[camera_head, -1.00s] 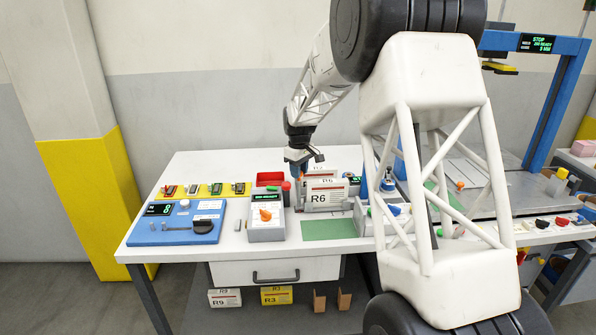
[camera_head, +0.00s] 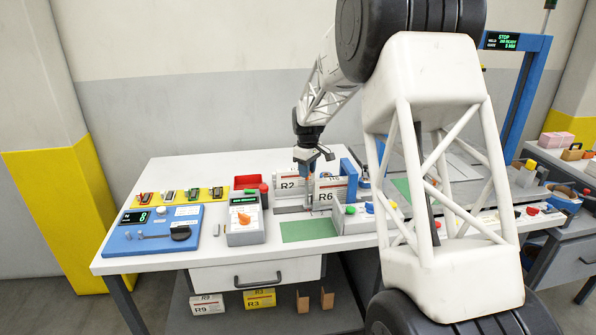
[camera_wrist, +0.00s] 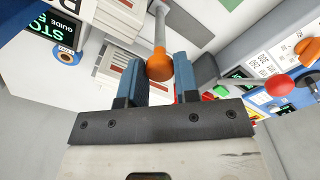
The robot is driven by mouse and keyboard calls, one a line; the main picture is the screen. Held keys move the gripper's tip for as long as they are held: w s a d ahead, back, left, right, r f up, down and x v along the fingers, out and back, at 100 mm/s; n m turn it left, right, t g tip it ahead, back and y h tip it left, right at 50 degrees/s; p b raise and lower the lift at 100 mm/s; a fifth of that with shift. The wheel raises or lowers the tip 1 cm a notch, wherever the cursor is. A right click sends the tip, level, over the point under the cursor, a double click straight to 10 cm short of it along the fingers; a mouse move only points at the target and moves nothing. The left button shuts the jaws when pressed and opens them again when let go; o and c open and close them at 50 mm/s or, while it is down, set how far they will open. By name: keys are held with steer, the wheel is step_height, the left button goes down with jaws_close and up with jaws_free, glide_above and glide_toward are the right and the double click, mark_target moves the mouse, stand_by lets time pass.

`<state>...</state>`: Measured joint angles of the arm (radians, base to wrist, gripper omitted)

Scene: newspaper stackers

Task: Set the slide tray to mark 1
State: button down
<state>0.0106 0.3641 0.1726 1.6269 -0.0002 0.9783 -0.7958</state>
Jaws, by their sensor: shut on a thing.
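My gripper (camera_head: 308,168) is above the white bench, at the stacker unit with the boxes marked R2 (camera_head: 288,185) and R6 (camera_head: 326,195). In the wrist view its two blue fingers (camera_wrist: 157,80) are shut on an orange knob (camera_wrist: 159,69) at the end of a grey rod (camera_wrist: 160,30). A grey tray-like base (camera_head: 292,209) shows under the boxes. I cannot tell for sure which part is the slide tray, and I cannot read mark 1.
A grey box with an orange dial (camera_head: 244,219) and a red bin (camera_head: 247,182) stand to the left. A blue panel (camera_head: 150,231) lies farther left. A green mat (camera_head: 309,230) is clear in front. A blue frame (camera_head: 349,178) stands just right.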

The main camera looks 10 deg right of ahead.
steer(key=shift+d, duration=0.45)
steer(key=c, duration=0.9)
jaws_free()
steer(key=shift+o, duration=0.2)
steer(key=shift+r, duration=0.15)
steer(key=shift+r, duration=3.7)
steer(key=shift+s+r, duration=0.1)
